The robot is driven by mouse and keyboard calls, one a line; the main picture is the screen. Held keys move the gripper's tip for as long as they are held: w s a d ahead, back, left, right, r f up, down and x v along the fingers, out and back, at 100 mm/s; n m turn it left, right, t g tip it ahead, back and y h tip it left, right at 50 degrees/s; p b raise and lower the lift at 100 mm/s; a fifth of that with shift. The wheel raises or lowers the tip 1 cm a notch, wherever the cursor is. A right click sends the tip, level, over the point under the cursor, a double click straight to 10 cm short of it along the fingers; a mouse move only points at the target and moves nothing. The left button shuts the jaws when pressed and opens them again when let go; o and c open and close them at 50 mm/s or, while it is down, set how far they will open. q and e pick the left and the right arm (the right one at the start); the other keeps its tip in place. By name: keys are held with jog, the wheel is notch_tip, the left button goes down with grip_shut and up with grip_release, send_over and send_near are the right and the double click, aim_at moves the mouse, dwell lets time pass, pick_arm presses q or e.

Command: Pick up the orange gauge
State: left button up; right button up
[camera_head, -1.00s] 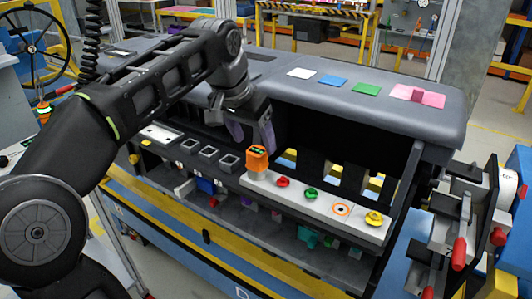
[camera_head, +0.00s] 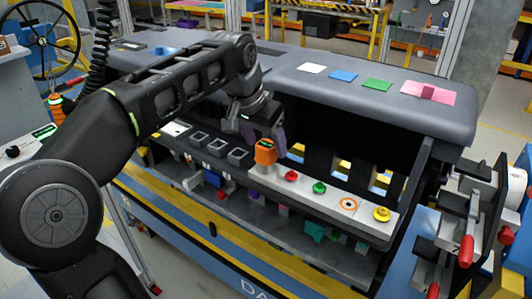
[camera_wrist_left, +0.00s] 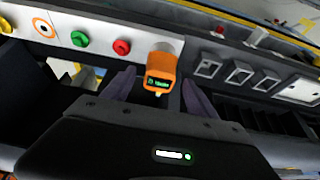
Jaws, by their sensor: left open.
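The orange gauge (camera_head: 265,152) stands upright at the left end of the light grey panel strip (camera_head: 331,201) in the dashboard's front. It has a small dark display with green text, clear in the left wrist view (camera_wrist_left: 160,78). My left gripper (camera_head: 266,143) is open, with its purple fingers just behind and beside the gauge in the head view. In the wrist view its fingertips (camera_wrist_left: 156,84) lie on either side of the gauge's near end. My right gripper is not in view.
Red (camera_head: 291,176), green (camera_head: 319,187) and yellow (camera_head: 382,214) knobs and an orange ring (camera_head: 348,204) sit along the strip right of the gauge. Empty square sockets (camera_head: 237,154) lie to its left. The grey dashboard top (camera_head: 300,90) overhangs behind.

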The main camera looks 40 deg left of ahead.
pick_arm(q)
jog(key=x, duration=0.4)
jog(key=shift+s+d+f, duration=0.1)
jog(key=shift+f, duration=0.1)
dwell(0.3)
grip_shut()
dwell(0.6)
